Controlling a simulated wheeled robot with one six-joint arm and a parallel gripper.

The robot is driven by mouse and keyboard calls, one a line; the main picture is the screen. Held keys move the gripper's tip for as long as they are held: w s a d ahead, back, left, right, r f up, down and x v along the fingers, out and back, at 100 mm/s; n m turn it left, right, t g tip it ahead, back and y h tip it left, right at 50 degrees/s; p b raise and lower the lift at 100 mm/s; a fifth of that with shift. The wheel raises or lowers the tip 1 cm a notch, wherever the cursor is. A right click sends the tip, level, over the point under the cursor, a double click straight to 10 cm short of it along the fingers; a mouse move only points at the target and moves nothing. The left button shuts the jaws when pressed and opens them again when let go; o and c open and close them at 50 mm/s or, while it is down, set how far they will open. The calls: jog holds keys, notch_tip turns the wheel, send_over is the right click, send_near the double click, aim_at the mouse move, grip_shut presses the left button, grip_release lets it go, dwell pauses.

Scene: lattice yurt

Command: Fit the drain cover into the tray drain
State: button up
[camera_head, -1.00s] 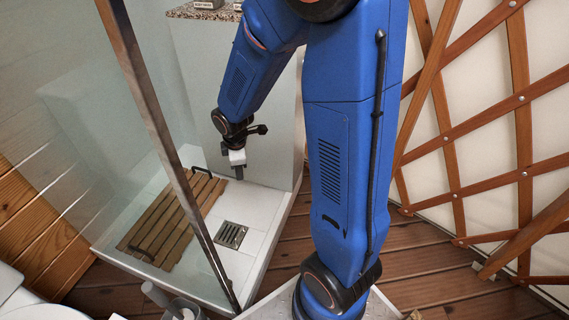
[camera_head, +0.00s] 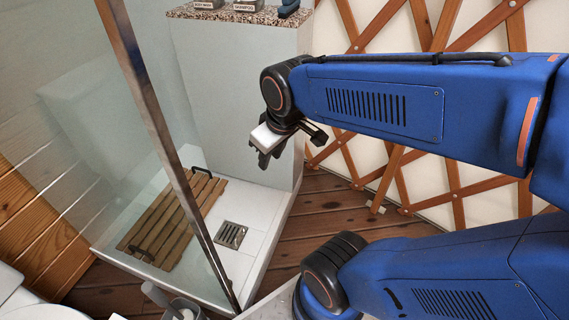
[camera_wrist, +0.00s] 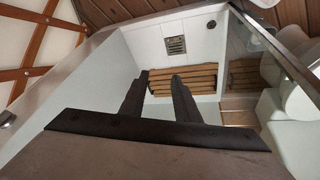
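The drain cover (camera_head: 230,234), a small grey slotted square plate, lies at the drain spot in the white shower tray (camera_head: 258,241), right of the wooden slatted mat. It also shows in the wrist view (camera_wrist: 176,45), where it looks in line with the tray's joints. The drain opening is hidden under it; I cannot tell whether it sits fully flush. My gripper (camera_head: 264,160) is up in the air above the tray, well clear of the cover. In the wrist view its two dark fingers (camera_wrist: 160,76) stand apart with nothing between them.
The wooden mat (camera_head: 175,222) with dark handles covers the tray's left part. A glass panel with a metal edge post (camera_head: 165,135) stands in front. A stone-topped half wall (camera_head: 235,90) with small containers is behind. A grey bin (camera_head: 183,308) stands near the front.

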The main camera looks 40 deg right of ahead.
jog(key=s+r+m, duration=0.2)
jog(key=s, duration=0.4)
jog(key=shift+s+m+t, duration=0.15)
jog(key=shift+m+t, duration=0.15)
jog(key=shift+m, duration=0.1)
jog(key=shift+a+r, duration=0.1)
dwell(0.7)
